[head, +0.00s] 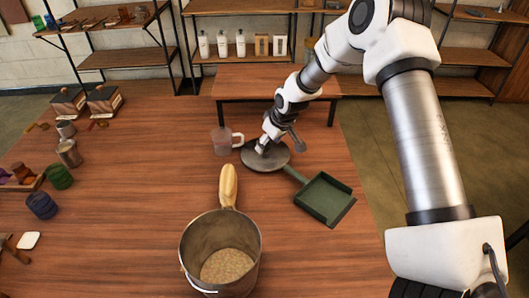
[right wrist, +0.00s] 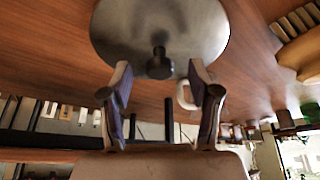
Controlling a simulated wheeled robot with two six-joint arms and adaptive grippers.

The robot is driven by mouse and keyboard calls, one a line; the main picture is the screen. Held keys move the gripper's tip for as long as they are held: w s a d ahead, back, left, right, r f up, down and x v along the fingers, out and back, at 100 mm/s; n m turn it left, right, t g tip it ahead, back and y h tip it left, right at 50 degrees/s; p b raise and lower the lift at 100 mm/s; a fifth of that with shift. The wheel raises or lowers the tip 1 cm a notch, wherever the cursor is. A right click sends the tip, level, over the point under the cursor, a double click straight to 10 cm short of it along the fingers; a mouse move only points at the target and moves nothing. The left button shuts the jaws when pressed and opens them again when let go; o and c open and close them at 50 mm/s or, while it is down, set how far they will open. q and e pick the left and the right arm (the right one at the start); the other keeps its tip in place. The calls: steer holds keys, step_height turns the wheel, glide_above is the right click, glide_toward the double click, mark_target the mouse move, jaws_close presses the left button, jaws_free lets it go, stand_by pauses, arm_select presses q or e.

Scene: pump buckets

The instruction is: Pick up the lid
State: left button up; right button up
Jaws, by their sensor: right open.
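The lid (head: 265,158) is a round grey metal disc lying on the wooden table. In the right wrist view the lid (right wrist: 160,28) shows a small dark knob (right wrist: 159,66) at its middle. My right gripper (head: 262,147) is over the lid from behind. In the wrist view my right gripper (right wrist: 160,85) is open, with one finger on each side of the knob's line; whether they touch the lid I cannot tell. My left gripper is not in view.
A green dustpan (head: 324,198) lies to the right and a clear mug (head: 222,140) stands close on the left. Wood table (head: 130,220) is clear at left centre.

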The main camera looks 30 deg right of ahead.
mark_target(265, 150)
steer(key=x, duration=0.3)
steer(key=shift+w+b, duration=0.3)
steer(key=shift+w, duration=0.05)
steer(key=shift+s+r, duration=0.15)
jaws_close()
steer(key=shift+r, duration=0.1)
